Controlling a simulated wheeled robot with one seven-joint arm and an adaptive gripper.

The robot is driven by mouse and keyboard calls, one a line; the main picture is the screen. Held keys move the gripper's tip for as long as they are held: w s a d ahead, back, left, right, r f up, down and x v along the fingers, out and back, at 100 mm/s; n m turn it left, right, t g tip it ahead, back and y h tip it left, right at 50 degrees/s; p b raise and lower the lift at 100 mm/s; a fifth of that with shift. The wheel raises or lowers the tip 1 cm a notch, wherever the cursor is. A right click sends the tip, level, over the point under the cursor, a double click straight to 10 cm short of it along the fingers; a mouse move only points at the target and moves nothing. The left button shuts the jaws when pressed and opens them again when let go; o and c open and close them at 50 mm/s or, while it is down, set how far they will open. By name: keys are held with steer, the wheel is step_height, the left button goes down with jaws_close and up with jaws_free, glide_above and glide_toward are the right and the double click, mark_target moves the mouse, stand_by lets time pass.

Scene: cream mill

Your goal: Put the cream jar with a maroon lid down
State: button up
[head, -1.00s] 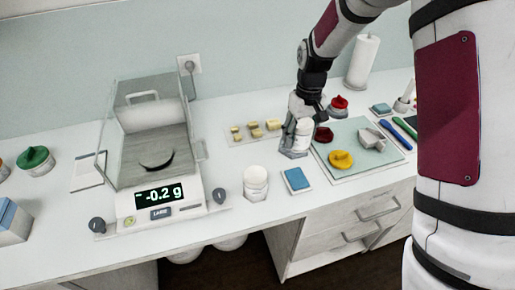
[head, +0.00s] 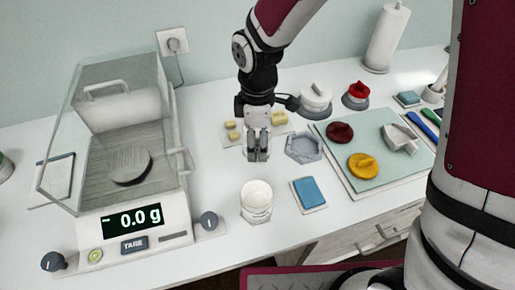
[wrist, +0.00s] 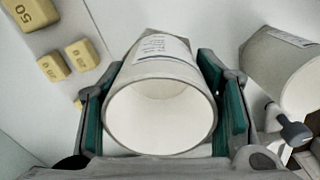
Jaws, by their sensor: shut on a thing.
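My gripper (head: 257,155) points straight down over the white table, left of the empty hexagonal grey tray. In the wrist view my gripper (wrist: 165,115) is shut on an open white jar (wrist: 160,60), with a green pad on each side. I look into its pale, lidless mouth, and a label shows on its side. In the head view I cannot make out this jar clearly or tell its height above the table. A maroon lid (head: 340,132) lies apart on the pale green mat (head: 345,165).
Another open white jar (head: 256,212) stands in front of my gripper, near the scale (head: 150,243), which reads -0.0 g. Yellow blocks (head: 279,118) lie behind. The hexagonal tray (head: 303,148), a blue pad (head: 308,191) and a yellow lid (head: 363,166) are to the right.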

mark_target(257, 151)
steer(key=shift+f, duration=1.9)
steer(key=shift+f, duration=0.1)
steer(key=o, duration=1.3)
steer(key=shift+c, duration=0.2)
step_height(257, 151, up, 12)
steer(key=s+d+r+m+t, duration=0.2)
steer(key=s+d+r+m, duration=0.4)
steer(key=d+r+m, duration=0.35)
steer(key=s+d+r+m+t, duration=0.3)
steer(key=s+d+m, duration=0.5)
steer(key=s, duration=0.2)
steer(key=shift+s+d+r, duration=0.15)
steer(key=shift+d+r, duration=0.1)
steer(key=shift+d, duration=0.15)
